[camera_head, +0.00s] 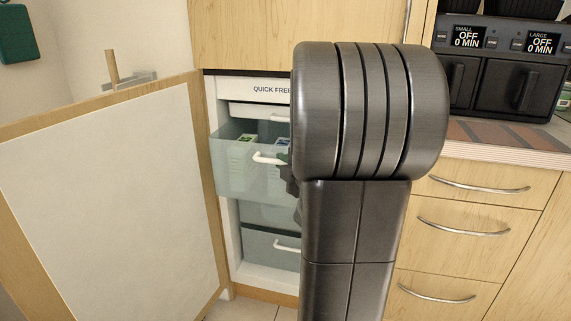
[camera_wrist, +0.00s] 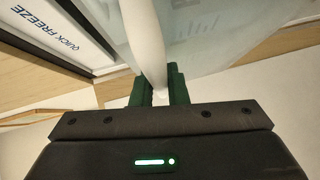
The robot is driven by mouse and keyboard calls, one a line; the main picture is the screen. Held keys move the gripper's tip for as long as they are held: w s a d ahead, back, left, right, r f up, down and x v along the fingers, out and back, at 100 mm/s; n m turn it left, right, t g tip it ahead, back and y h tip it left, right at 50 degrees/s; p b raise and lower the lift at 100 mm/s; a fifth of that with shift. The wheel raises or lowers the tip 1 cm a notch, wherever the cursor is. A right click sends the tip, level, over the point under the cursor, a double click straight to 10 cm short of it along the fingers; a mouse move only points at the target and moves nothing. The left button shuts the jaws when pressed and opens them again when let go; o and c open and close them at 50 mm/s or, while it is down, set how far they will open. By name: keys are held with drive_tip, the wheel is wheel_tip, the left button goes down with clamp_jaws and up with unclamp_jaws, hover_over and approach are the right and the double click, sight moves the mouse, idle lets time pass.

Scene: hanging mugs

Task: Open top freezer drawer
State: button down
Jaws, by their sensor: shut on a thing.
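The freezer stands open, with its door (camera_head: 110,200) swung out to the left. A translucent upper drawer (camera_head: 232,178) with a white handle (camera_head: 268,158) sticks out of the cabinet, with green and white packages inside. My gripper (camera_head: 288,165) is at the handle, mostly hidden behind my own arm. In the wrist view, the green fingers of my gripper (camera_wrist: 160,88) are shut around the white handle (camera_wrist: 145,45). The drawer's clear front (camera_wrist: 220,35) shows behind it. The right part of the drawer is hidden by my arm.
A closed lower drawer (camera_head: 265,250) with a white handle lies below. "QUICK FREEZE" lettering (camera_wrist: 62,32) shows on a white panel at the top of the freezer. Wooden drawers (camera_head: 470,225) and a black double-basket appliance (camera_head: 505,80) are on the right. A little floor (camera_head: 245,308) shows below.

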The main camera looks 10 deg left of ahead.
drive_tip(key=s+b, duration=0.2)
drive_tip(key=s, duration=1.1)
drive_tip(key=shift+a+b, duration=0.2)
drive_tip(key=shift+b, duration=0.2)
drive_tip(key=shift+f, duration=0.1)
drive_tip(key=c, duration=1.7)
unclamp_jaws()
